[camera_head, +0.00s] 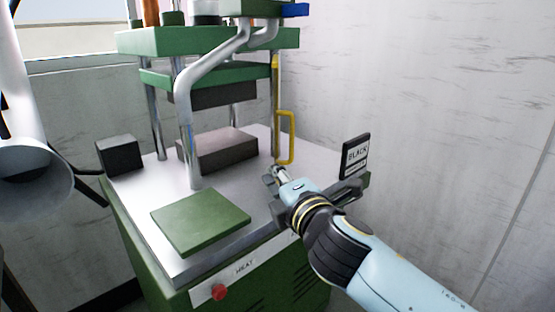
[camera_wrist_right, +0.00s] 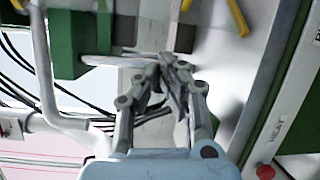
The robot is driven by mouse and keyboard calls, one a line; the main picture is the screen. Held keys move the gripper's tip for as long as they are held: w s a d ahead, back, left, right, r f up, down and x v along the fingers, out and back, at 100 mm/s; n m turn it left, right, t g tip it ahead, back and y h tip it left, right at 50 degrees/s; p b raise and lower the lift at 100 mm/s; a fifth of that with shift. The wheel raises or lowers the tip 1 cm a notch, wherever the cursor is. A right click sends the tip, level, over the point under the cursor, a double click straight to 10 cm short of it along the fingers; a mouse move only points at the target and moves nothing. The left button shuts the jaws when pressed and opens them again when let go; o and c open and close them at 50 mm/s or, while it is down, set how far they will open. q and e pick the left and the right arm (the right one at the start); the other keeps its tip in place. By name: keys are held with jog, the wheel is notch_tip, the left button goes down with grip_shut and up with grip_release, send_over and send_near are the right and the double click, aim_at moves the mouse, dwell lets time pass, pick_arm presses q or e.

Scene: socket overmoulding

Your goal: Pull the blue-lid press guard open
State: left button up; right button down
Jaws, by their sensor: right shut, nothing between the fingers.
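The press has a green upper frame (camera_head: 210,42) and stands on a grey table. A blue piece (camera_head: 294,10) shows at its top right, cut by the picture edge. A yellow upright bar with a yellow D-shaped handle (camera_head: 291,138) stands at the right side of the press. Yellow parts also show at the top of the right wrist view (camera_wrist_right: 237,16). I cannot make out a guard panel. My right gripper (camera_head: 272,175) is shut and empty, just below and in front of the handle, apart from it. Its closed fingertips show in the wrist view (camera_wrist_right: 166,66). My left gripper is not in view.
A green plate (camera_head: 201,222) lies at the front of the table. A dark block (camera_head: 119,155) sits at the left, and a black holder labelled BLACK (camera_head: 355,156) at the right. A bent metal pipe (camera_head: 184,100) crosses the front of the press. A red button (camera_head: 219,292) is below.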

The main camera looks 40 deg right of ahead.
jog(key=w+r+m+h, duration=0.1)
jog(key=w+r+m, duration=0.2)
jog(key=w, duration=0.8)
jog(key=s+d, duration=0.2)
jog(key=d, duration=0.1)
jog(key=shift+s+d+f, duration=0.1)
jog(key=shift+s, duration=0.3)
